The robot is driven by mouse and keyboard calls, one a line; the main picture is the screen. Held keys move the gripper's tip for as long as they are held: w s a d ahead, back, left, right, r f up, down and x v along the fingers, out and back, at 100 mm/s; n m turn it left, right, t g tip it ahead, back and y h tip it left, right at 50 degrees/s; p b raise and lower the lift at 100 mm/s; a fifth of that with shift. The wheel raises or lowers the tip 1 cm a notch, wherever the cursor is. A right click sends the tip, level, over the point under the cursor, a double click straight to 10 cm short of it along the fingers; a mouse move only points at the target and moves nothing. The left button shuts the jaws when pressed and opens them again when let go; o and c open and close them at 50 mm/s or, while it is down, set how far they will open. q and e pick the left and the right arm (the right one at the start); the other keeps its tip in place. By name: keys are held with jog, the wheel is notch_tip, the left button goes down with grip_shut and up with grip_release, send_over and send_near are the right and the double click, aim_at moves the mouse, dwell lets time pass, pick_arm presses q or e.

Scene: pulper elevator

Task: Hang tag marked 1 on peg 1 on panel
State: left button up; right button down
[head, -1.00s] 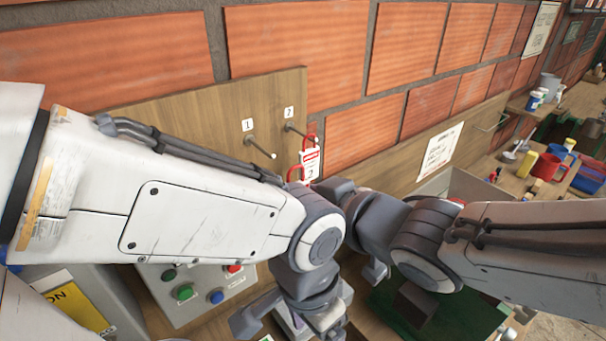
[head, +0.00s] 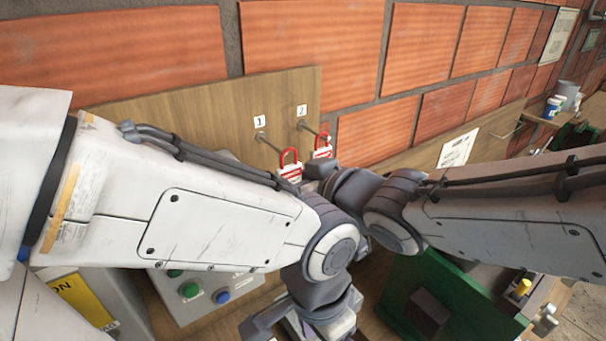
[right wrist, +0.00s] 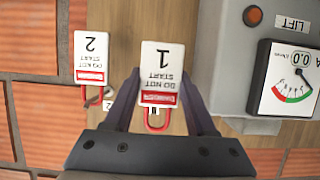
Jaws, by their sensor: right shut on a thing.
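My right gripper (right wrist: 157,92) is shut on the sides of tag 1 (right wrist: 163,62), a white and red tag with a red loop. In the head view tag 1 (head: 289,173) is upright, its loop beside the tip of peg 1 (head: 270,144). I cannot tell whether the loop is around the peg. Tag 2 (head: 323,151) hangs on peg 2 (head: 311,130); it also shows in the right wrist view (right wrist: 91,55). The pegs stand on the wooden panel (head: 205,115). My left gripper (head: 305,322) is low in the head view; its fingertips are not clear.
A gauge (right wrist: 293,82) shows in the right wrist view. A green bin (head: 420,290) stands at lower right. The brick wall (head: 310,40) rises behind. My forearms cross close together.

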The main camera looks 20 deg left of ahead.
jog(key=shift+r+x, duration=0.25)
jog(key=shift+x, duration=0.8)
jog(key=shift+b+x, duration=0.6)
jog(key=shift+x, duration=0.35)
jog(key=shift+f, duration=0.1)
jog(key=shift+c, duration=0.7)
grip_release()
jog(key=p+v, duration=0.1)
jog(key=v, duration=0.6)
jog(key=shift+s, duration=0.3)
